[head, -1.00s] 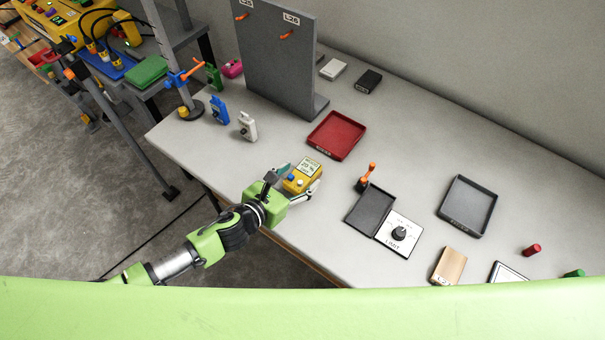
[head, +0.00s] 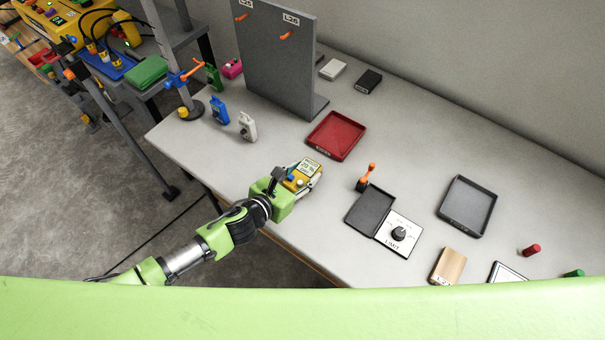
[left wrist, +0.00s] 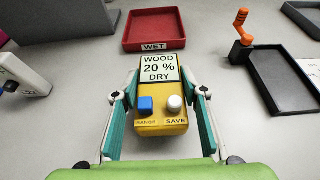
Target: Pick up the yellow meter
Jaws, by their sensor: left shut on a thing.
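The yellow meter (head: 301,176) is on the grey table near its front edge. In the left wrist view the yellow meter (left wrist: 160,105) has a display reading "WOOD 20 % DRY", a blue button marked RANGE and a white button marked SAVE. My left gripper (head: 302,178) is shut on the meter, one finger on each side. In the left wrist view the fingers of my left gripper (left wrist: 160,100) lie along both sides of the meter. I cannot tell whether the meter's underside touches the table. My right gripper is not in view.
A red tray (head: 335,136) marked WET lies beyond the meter. A dark tray (head: 370,209), a LIMIT dial (head: 399,233) and an orange-handled piece (head: 366,177) are to the right. A white device (head: 247,126) and a blue one (head: 220,110) stand to the left. A tall grey panel (head: 278,60) stands behind.

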